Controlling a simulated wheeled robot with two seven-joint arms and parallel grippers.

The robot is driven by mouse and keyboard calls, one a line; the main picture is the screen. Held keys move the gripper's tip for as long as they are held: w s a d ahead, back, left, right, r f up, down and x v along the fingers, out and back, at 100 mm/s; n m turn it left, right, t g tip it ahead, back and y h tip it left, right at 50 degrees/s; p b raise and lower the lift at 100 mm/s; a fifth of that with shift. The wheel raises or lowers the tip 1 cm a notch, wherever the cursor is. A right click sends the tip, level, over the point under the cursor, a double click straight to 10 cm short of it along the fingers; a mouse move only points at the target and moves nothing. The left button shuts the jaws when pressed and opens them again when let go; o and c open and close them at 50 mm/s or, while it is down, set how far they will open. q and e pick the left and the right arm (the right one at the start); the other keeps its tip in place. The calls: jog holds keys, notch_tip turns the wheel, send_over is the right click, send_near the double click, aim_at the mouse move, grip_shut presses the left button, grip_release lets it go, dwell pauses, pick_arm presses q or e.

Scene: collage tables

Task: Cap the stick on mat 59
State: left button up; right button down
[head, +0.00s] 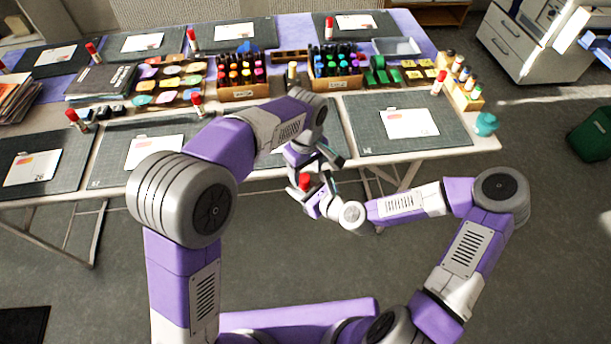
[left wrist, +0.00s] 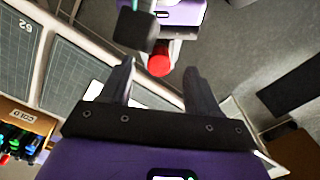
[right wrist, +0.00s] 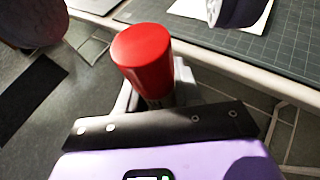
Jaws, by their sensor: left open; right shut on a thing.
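A stick with a red cap-like top (head: 305,182) is held by my right gripper (head: 309,193) in front of the table edge. In the right wrist view the red top (right wrist: 143,52) points up toward the camera, with a darker body below it, partly hidden, between the fingers (right wrist: 158,92). My left gripper (head: 328,158) is open and empty, close above the right one. In the left wrist view the red top (left wrist: 158,62) shows between and beyond its open fingertips (left wrist: 158,76). I cannot read 59 on any mat; my left arm hides part of the front row.
Dark mats with white cards line the table, including a front-right mat (head: 420,142). Several other red-capped sticks stand there, one at the right (head: 438,82). Marker boxes (head: 243,92) fill the middle. A pale-topped upright item (head: 292,68) stands between boxes. The floor in front is clear.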

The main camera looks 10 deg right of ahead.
pick_arm(q)
notch_tip(320, 180, up, 8)
dwell(0.6)
jog(key=w+a+f+m, duration=0.1)
jog(key=a+f, duration=0.3)
jog(key=f, duration=0.5)
jog(key=a+f+m, duration=0.1)
jog(key=a+f, duration=0.3)
jog(key=f, duration=0.5)
jog(key=w+a+f+m, duration=0.1)
jog(key=a+f, duration=0.3)
jog(key=f, duration=0.5)
jog(key=s+a+f+h, duration=0.1)
jog(key=s+f, duration=0.4)
jog(key=s, duration=0.5)
jog(key=s+a+f+h, duration=0.1)
jog(key=s+f+h, duration=0.2)
jog(key=s, duration=0.7)
notch_tip(320, 180, down, 2)
jog(key=shift+a+f+m+t, duration=0.2)
jog(key=shift+a+m+t, duration=0.1)
jog(key=shift+a, duration=0.1)
